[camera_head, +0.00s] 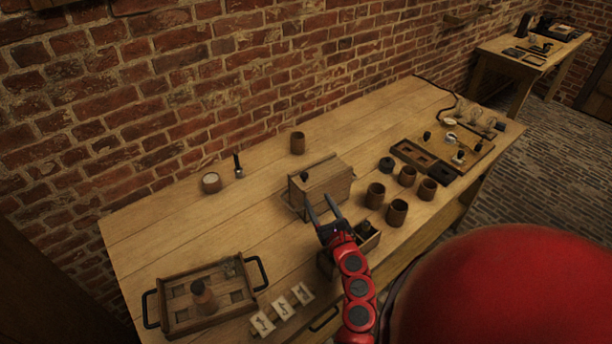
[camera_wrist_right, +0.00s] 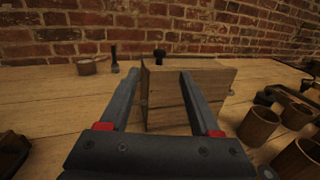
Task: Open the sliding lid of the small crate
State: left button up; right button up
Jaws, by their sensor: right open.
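The small crate (camera_head: 325,195) is a wooden box near the middle of the table, with a flat wooden lid (camera_head: 325,172) on top. A dark knob (camera_head: 305,176) stands on the lid near its left end. The lid looks shut. In the right wrist view the crate (camera_wrist_right: 165,110) is straight ahead and the knob (camera_wrist_right: 159,54) shows above its near edge. My right gripper (camera_head: 322,206) is open and empty at the crate's near side, fingers pointing toward it. The picture does not settle whether they touch it. My left gripper is not in view.
Several wooden cups (camera_head: 397,212) stand right of the crate. A small open box (camera_head: 366,238) sits beside my right gripper. A handled tray (camera_head: 178,318) and white cards (camera_head: 283,309) lie at the front left. Bare tabletop (camera_head: 245,215) lies left of the crate.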

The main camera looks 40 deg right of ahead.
aim_at(306, 178)
jog(key=x, duration=1)
jog(key=shift+w+f, duration=0.1)
jog(key=shift+w, duration=0.3)
jog(key=shift+c, duration=0.3)
grip_shut()
dwell(0.6)
